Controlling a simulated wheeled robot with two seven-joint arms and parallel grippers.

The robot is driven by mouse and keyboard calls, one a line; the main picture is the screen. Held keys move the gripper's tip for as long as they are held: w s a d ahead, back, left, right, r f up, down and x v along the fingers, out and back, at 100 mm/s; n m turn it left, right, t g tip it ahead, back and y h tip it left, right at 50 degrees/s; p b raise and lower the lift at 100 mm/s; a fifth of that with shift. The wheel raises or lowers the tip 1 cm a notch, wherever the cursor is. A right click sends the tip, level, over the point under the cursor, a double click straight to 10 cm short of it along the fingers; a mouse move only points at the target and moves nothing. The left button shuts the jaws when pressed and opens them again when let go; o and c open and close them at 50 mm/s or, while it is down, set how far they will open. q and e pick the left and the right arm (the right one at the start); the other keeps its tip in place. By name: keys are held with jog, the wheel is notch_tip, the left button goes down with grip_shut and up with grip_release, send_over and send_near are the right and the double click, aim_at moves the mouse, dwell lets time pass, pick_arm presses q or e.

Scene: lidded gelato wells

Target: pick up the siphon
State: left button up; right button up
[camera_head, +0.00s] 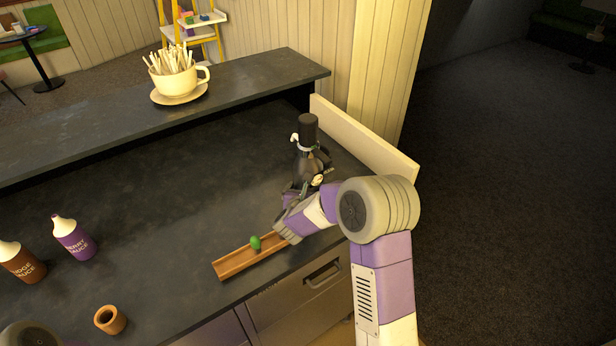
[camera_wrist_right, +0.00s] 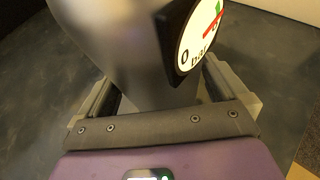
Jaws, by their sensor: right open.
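The siphon (camera_head: 306,163) is a dark, upright bottle with a black cap, near the right end of the counter. It fills the upper middle of the right wrist view (camera_wrist_right: 125,45), with a round white gauge (camera_wrist_right: 199,38) on its side. My right gripper (camera_head: 305,189) is at the siphon's lower part, on the near side. In the right wrist view its open fingers stand on either side of the siphon's body. Whether they touch it I cannot tell. My left gripper is not in view.
A wooden tray (camera_head: 230,270) with a green item (camera_head: 256,242) lies just left of my right gripper. A low cream wall (camera_head: 365,143) stands right of the siphon. Sauce bottles (camera_head: 74,240) and a small wooden cup (camera_head: 110,319) stand left. The counter's middle (camera_head: 170,190) is clear.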

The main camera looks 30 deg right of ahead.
jog(key=shift+c, duration=0.3)
jog(key=c, duration=1.2)
jog(key=shift+w+r, duration=0.1)
jog(key=shift+c, duration=0.7)
